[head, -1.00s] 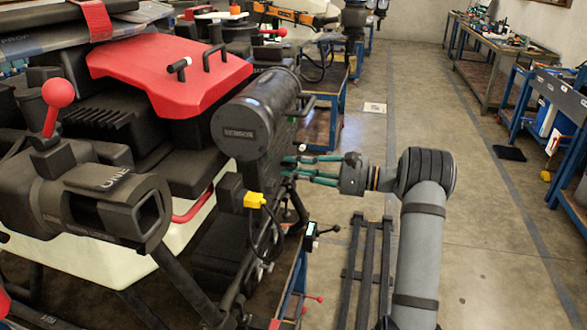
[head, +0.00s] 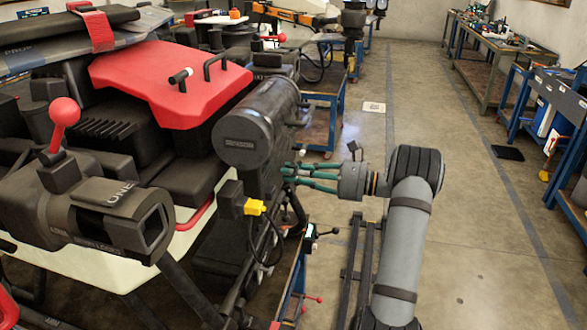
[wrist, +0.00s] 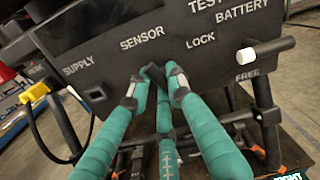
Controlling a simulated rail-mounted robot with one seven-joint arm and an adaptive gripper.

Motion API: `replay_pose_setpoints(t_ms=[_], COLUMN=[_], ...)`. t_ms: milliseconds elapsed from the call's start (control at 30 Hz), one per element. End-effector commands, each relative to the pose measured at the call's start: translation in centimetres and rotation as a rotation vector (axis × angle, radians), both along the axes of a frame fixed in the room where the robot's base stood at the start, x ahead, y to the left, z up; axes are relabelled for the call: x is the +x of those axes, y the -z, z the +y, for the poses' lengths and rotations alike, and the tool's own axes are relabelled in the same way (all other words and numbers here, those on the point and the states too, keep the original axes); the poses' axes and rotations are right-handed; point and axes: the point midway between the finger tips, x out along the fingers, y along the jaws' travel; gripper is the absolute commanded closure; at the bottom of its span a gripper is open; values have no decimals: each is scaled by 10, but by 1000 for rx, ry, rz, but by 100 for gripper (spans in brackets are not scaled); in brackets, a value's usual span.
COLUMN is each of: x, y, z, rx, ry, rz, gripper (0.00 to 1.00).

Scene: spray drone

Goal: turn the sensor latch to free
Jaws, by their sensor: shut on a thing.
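The dark panel (wrist: 110,45) fills the upper wrist view, tilted, with the words SUPPLY, SENSOR, LOCK and FREE on it. The sensor latch (wrist: 154,74) is a small dark piece below SENSOR and to the left of LOCK. My gripper (wrist: 158,80) has green fingers shut around it, hiding much of it. FREE stands farther right on the panel. In the head view, my gripper (head: 287,174) reaches from the right to the side of the black SENSOR housing (head: 245,138); the latch is hidden there.
A white-tipped lever (wrist: 246,54) sticks out of the panel to the right of my fingers. A yellow plug (head: 254,207) with a black cable hangs below the housing. Dark rails (head: 362,260) stand under my arm. The floor to the right is open.

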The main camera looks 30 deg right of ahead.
Motion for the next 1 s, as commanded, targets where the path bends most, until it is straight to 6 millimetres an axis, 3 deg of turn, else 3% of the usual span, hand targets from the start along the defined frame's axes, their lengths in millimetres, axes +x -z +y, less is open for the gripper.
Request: replay_pose_setpoints(t_ms=[500, 1000], x=[-2, -1], y=[-1, -1], z=[-1, -2], rx=[281, 390], ry=[1, 2], rz=[332, 450], gripper=[100, 100])
